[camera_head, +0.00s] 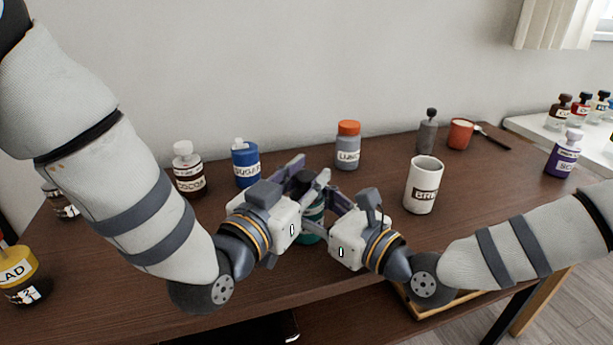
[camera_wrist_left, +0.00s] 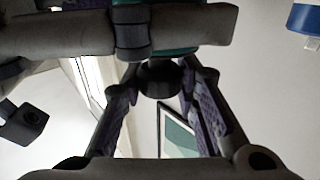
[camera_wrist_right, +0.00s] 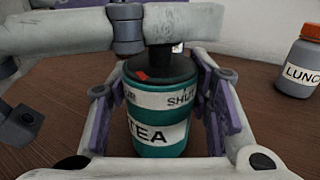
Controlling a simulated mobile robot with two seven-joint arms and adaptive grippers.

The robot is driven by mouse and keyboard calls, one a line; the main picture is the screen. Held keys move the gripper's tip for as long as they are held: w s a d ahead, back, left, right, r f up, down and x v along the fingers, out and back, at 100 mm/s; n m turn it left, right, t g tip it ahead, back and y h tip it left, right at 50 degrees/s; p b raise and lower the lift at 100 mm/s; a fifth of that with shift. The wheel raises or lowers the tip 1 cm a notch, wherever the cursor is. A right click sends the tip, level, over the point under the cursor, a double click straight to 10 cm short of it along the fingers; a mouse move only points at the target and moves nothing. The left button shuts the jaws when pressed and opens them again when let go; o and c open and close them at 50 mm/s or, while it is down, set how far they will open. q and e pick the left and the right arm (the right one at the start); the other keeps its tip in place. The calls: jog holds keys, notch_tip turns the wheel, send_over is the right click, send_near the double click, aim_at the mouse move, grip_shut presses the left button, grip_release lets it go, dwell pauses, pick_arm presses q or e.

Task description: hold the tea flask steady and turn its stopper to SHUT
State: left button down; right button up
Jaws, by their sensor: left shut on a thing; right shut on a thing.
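The teal tea flask (camera_head: 313,213) stands upright on the table, mostly hidden by my grippers in the head view. The right wrist view shows its TEA label (camera_wrist_right: 159,136) facing that camera. My right gripper (camera_head: 322,212) is shut around the flask's body. My left gripper (camera_head: 307,178) is above it, shut on the black stopper (camera_wrist_left: 160,78). The stopper also shows from the side in the right wrist view (camera_wrist_right: 160,60). A red mark (camera_wrist_right: 141,76) on the dark top sits left of the word SHUT (camera_wrist_right: 181,98), nearer a partly hidden word at left.
Behind stand a cocoa bottle (camera_head: 188,172), a blue sugar jar (camera_head: 245,165) and an orange-capped lunch bottle (camera_head: 348,147). A white mug (camera_head: 423,186) stands close to the right of my right gripper.

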aim_at(302, 183)
pick_arm(q)
jog(key=shift+n+t+y, duration=0.3)
jog(key=shift+n+y, duration=0.1)
jog(key=shift+y, duration=0.2)
jog(key=c, duration=1.2)
grip_release()
jog(key=v, duration=0.7)
jog(key=shift+s+a, duration=0.15)
jog(key=shift+s, duration=0.1)
